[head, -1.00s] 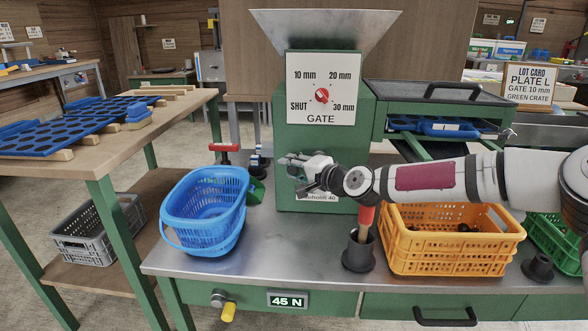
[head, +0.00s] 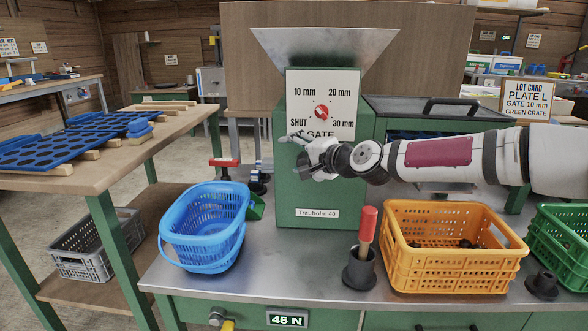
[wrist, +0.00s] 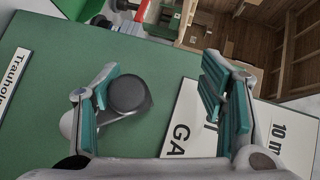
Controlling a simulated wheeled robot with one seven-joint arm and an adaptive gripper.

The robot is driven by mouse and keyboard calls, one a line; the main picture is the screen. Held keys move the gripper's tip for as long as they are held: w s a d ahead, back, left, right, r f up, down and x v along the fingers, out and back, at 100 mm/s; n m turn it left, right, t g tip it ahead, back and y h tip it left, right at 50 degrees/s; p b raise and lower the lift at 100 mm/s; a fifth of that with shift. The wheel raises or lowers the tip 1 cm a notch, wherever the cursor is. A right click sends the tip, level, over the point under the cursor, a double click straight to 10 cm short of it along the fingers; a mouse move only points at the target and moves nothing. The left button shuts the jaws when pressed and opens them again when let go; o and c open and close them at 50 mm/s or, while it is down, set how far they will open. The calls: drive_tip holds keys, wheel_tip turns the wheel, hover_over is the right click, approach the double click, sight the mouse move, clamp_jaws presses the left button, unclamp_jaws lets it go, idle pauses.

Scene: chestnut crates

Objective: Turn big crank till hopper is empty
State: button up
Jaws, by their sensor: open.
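The green machine (head: 305,195) carries a metal hopper (head: 325,45) on top; the hopper's inside is out of sight. A red-gripped handle (head: 224,162) stands left of the machine and may be the big crank, but I cannot tell. My gripper (head: 298,156) is open before the machine's front, just below the gate plate (head: 340,85). In the wrist view its fingers (wrist: 157,75) stand apart, with a dark round knob (wrist: 128,93) beside the left finger. The red gate dial (head: 321,111) is visible; its exact setting is unclear.
A blue basket (head: 163,228) stands left on the steel bench, an orange crate (head: 440,262) and a green crate (head: 560,235) right. A red-handled tool (head: 368,225) stands in a black cup (head: 360,270). A lot card (head: 527,100) reads gate 10 mm, green crate.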

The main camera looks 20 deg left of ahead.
drive_tip(key=shift+o, duration=0.7)
drive_tip(key=shift+s+a+r, duration=0.2)
drive_tip(key=shift+a+r, duration=0.05)
drive_tip(key=shift+r, duration=0.3)
drive_tip(key=shift+s+a+r, duration=0.15)
drive_tip(key=shift+a+r, duration=0.1)
drive_tip(key=shift+r, duration=0.3)
drive_tip(key=shift+w+d+f, duration=0.2)
drive_tip(key=shift+d+f, duration=0.25)
drive_tip(key=shift+d, duration=0.1)
drive_tip(key=shift+c, duration=0.7)
drive_tip(key=s+d+f+b, duration=0.5)
drive_tip(key=s+d+f, duration=0.3)
drive_tip(key=d, duration=0.2)
drive_tip(key=shift+s+d+b, duration=0.15)
drive_tip(key=shift+d+b, duration=0.1)
drive_tip(key=shift+b, duration=0.15)
drive_tip(key=shift+f, duration=0.1)
